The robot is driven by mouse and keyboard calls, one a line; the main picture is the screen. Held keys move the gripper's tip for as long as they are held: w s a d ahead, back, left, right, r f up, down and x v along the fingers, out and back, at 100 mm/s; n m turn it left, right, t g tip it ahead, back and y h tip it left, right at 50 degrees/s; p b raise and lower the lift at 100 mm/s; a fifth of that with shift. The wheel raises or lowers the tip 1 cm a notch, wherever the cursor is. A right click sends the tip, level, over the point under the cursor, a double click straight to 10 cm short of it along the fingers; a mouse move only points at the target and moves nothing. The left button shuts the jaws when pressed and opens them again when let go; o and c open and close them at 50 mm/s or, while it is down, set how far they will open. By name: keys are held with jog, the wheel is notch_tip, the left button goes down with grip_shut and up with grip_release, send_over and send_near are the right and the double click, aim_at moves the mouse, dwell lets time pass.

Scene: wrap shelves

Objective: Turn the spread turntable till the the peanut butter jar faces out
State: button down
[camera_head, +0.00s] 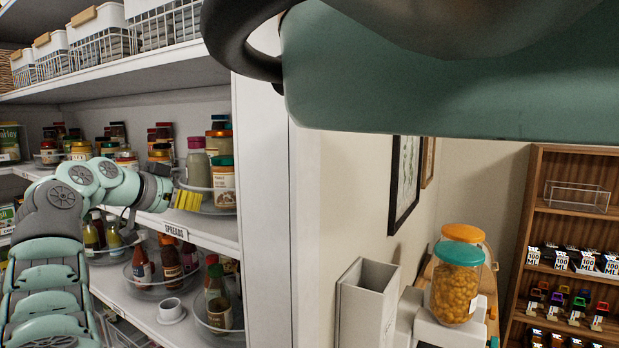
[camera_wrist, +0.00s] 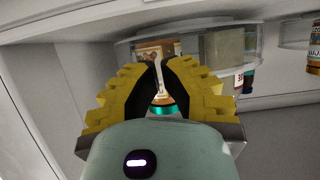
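The spread turntable (camera_head: 218,209) is a clear-rimmed round tray on the middle shelf, behind the "SPREADS" label (camera_head: 174,231). I cannot read which is the peanut butter. My gripper (camera_head: 188,200) has yellow fingers at the turntable's front left. In the wrist view my gripper (camera_wrist: 168,62) is open, with a gap between its fingertips. The teal-lidded jar (camera_wrist: 158,48) shows through that gap; contact is unclear.
A white upright panel (camera_head: 262,170) closes the shelf just right of the turntable. Other turntables with jars stand at left (camera_head: 80,150) and on the shelf below (camera_head: 160,278). Baskets (camera_head: 100,40) fill the shelf above.

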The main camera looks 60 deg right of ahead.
jog(key=shift+w+d+b, duration=0.15)
jog(key=shift+d+b, duration=0.3)
jog(key=shift+d, duration=0.15)
jog(key=shift+w+d+b, duration=0.15)
jog(key=shift+d+b, duration=0.25)
jog(key=shift+d, duration=0.2)
jog(key=shift+w+a+b, duration=0.3)
jog(key=shift+w+b, duration=0.25)
jog(key=shift+w, duration=0.15)
jog(key=shift+w+a+b, duration=0.25)
jog(key=shift+w+b, duration=0.3)
jog(key=shift+w, duration=0.1)
jog(key=shift+w+a+f+b, duration=0.1)
jog(key=shift+a+f+b, duration=0.1)
jog(key=shift+a+b, duration=0.4)
jog(key=a+b, duration=0.2)
jog(key=b, duration=0.1)
jog(key=shift+w+a+r, duration=0.1)
jog(key=shift+w+r, duration=0.1)
jog(key=shift+w, duration=0.05)
